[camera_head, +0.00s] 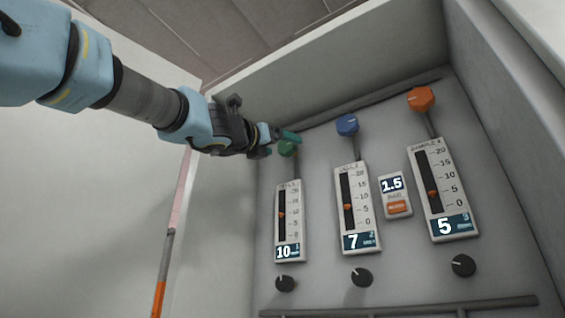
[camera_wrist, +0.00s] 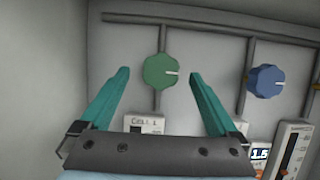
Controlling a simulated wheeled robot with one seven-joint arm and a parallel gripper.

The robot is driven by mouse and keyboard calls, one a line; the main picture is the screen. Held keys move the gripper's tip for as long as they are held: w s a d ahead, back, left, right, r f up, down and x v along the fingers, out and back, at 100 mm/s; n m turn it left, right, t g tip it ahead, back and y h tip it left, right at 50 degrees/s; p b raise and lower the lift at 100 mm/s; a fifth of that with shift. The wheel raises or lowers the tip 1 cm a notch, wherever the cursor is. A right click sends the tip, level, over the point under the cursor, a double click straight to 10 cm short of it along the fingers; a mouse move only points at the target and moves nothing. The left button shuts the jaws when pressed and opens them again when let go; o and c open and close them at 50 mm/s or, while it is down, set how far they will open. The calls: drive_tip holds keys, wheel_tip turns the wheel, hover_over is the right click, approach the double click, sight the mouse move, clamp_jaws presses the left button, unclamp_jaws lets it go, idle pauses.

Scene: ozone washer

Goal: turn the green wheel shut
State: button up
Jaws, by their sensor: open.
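The green wheel (camera_wrist: 161,71) is a scalloped knob with a white pointer line aimed right in the wrist view. It sits on a thin pipe above the left gauge, and in the head view the wheel (camera_head: 287,148) shows partly behind my gripper's fingers. My gripper (camera_wrist: 158,95) is open, with its teal fingers on either side of the wheel and apart from it in the wrist view. In the head view my gripper (camera_head: 278,143) comes from the left. The left gauge (camera_head: 290,222) below the wheel reads 10, its orange marker near mid scale.
A blue wheel (camera_head: 347,125) and an orange wheel (camera_head: 421,99) stand to the right, above gauges reading 7 and 5. A small 1.5 display (camera_head: 394,194) sits between those gauges. Black knobs (camera_head: 361,277) line the lower panel. A side wall (camera_head: 222,200) rises close on the left.

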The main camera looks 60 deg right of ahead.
drive_tip(key=shift+x, duration=1.05)
drive_tip(key=c, duration=1.3)
